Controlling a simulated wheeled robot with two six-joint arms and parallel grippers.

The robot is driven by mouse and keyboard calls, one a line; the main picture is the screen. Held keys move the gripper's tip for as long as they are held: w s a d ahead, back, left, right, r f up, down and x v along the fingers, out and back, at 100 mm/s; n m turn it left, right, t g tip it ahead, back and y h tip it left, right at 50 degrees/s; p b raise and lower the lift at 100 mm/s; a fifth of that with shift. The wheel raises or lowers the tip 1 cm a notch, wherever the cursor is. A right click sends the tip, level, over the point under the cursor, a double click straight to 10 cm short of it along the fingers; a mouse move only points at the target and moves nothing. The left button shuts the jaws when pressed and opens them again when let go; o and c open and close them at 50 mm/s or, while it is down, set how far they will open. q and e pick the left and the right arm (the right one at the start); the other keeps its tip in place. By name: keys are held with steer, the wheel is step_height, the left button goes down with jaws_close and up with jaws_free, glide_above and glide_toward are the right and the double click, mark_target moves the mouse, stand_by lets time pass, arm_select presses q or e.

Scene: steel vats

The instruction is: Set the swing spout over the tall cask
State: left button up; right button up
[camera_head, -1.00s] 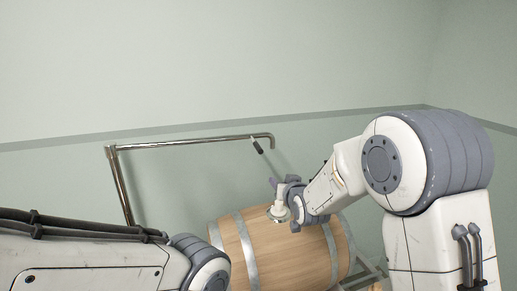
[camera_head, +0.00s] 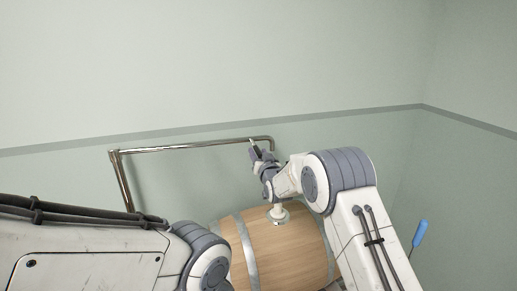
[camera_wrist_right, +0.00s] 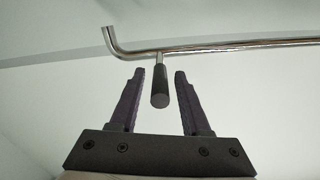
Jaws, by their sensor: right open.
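The swing spout (camera_head: 190,147) is a chrome pipe on an upright post at the left. Its arm runs right along the wall to a down-turned end beyond the wooden cask (camera_head: 275,250). A short dark handle (camera_wrist_right: 160,92) hangs from the spout's pipe in the right wrist view. My right gripper (camera_head: 261,157) is open at the handle; in the right wrist view its fingers (camera_wrist_right: 159,73) stand either side of it, with gaps showing. The cask lies on its side, with a pale fitting (camera_head: 278,214) on top. My left gripper is out of view.
The plain green wall (camera_head: 330,60) with a grey stripe stands behind. A blue-handled item (camera_head: 419,234) shows at the right, partly behind my right arm. My left arm crosses the lower left and hides part of the cask and the post's foot.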

steer(key=shift+w+a, duration=0.1)
steer(key=shift+w, duration=0.2)
jaws_close()
stand_by(1.3)
